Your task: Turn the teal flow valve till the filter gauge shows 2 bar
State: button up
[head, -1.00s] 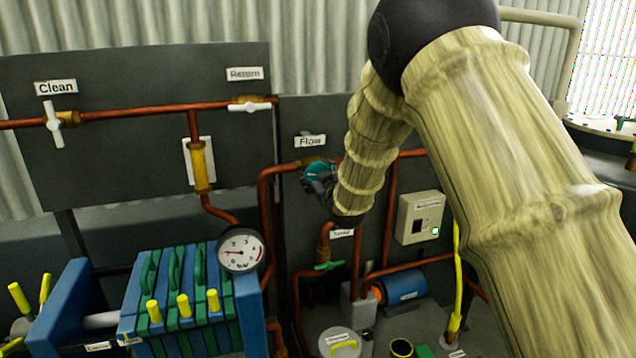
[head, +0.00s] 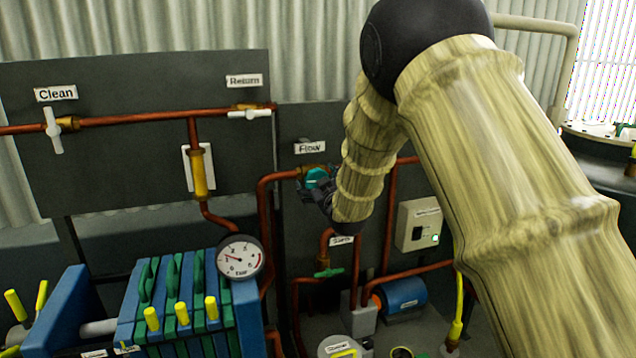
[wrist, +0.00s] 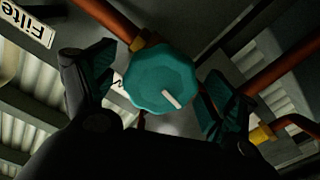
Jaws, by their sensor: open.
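The teal flow valve (wrist: 160,85) is a scalloped knob with a white pointer line, which slants toward the lower right in the wrist view. In the head view the valve (head: 318,177) sits under the "Flow" label, partly hidden by my gripper (head: 320,192). My gripper (wrist: 158,92) is open, with one teal-padded finger on each side of the knob. The left finger seems to have a gap to the knob; whether the right one touches I cannot tell. The filter gauge (head: 240,257) is a round white dial marked bar; its thin needle points left and slightly up, its exact reading too small to tell.
My arm covers the right middle of the head view. Copper pipes (head: 265,210) run close around the valve. A green-handled valve (head: 328,273) is below. The blue and green filter press (head: 205,300) stands lower left, and a switch box (head: 418,224) is to the right.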

jog(key=v, duration=1.2)
jog(key=shift+f, duration=0.1)
jog(key=s+d+f+m+g+h, duration=0.15)
jog(key=s+d+f+g, duration=0.35)
jog(key=f, duration=0.7)
jog(key=s+d+f+m+h, duration=0.1)
jog(key=s+d+f+m, duration=0.15)
jog(key=s+f, duration=0.7)
jog(key=s+d+f+m+g+h, duration=0.1)
jog(key=s+d+f+g+h, duration=0.2)
jog(key=f, duration=1.2)
jog(key=s+d+f+m+g, duration=0.1)
jog(key=s+f, duration=0.5)
jog(key=s, duration=0.6)
jog(key=s+d+f+m+g, duration=0.1)
jog(key=s+d+f+g, duration=0.3)
jog(key=s, duration=0.9)
jog(key=s+d+f+m+g, duration=0.1)
jog(key=s+d+f+g, duration=0.2)
jog(key=s+f, duration=0.4)
jog(key=s+g, duration=0.1)
jog(key=s, duration=0.5)
jog(key=shift+d+f+m, duration=0.2)
jog(key=shift+f+m, duration=0.15)
jog(key=shift+m, duration=0.05)
jog(key=shift+w, duration=0.1)
